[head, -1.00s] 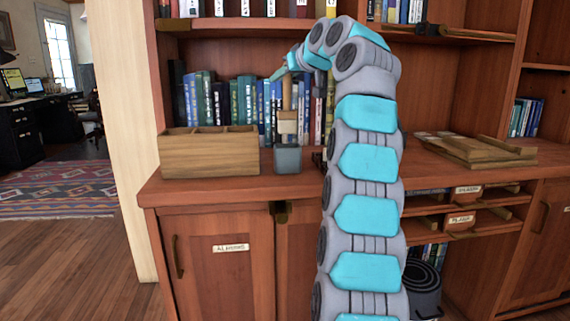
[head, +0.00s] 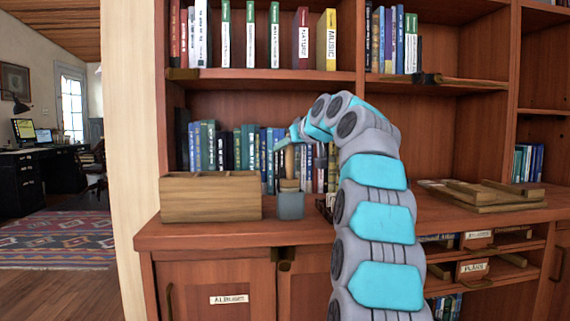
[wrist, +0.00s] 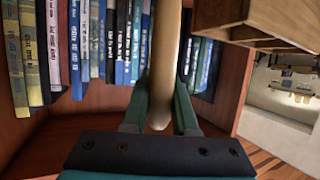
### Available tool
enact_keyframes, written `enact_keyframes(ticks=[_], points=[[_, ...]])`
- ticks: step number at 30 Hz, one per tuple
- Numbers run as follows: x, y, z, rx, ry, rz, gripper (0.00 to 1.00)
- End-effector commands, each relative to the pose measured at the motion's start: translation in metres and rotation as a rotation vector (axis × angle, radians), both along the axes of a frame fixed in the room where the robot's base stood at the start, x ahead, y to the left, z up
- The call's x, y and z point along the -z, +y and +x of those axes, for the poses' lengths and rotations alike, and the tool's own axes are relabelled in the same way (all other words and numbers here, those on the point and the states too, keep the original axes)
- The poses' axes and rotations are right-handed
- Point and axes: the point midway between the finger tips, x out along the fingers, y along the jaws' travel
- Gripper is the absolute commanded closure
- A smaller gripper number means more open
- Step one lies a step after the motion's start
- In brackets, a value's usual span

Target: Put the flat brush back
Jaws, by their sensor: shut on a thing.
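The flat brush (head: 289,163) hangs upright, its pale wooden handle up and its wider head down at the mouth of a small grey-blue cup (head: 290,208) on the cabinet top. The head's lower end is hidden by the cup wall. My gripper (head: 288,144) is shut on the upper handle, above the cup. In the wrist view the handle (wrist: 165,65) runs between the two green fingers of my gripper (wrist: 159,108), its rounded end near the palm. The cup cannot be made out there.
A wooden divided box (head: 211,200) stands just left of the cup. A row of books (head: 228,150) stands behind. Wooden frames or trays (head: 480,195) lie on the counter at right. A shelf (head: 270,79) of books spans above my gripper.

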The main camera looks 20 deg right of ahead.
Motion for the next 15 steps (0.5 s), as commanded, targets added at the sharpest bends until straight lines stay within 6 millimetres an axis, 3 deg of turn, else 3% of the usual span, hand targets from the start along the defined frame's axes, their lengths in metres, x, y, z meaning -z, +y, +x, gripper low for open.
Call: enact_keyframes(ticks=[15], points=[[0.033,0.001,-0.001,-0.001,0.001,-0.002,1.0]])
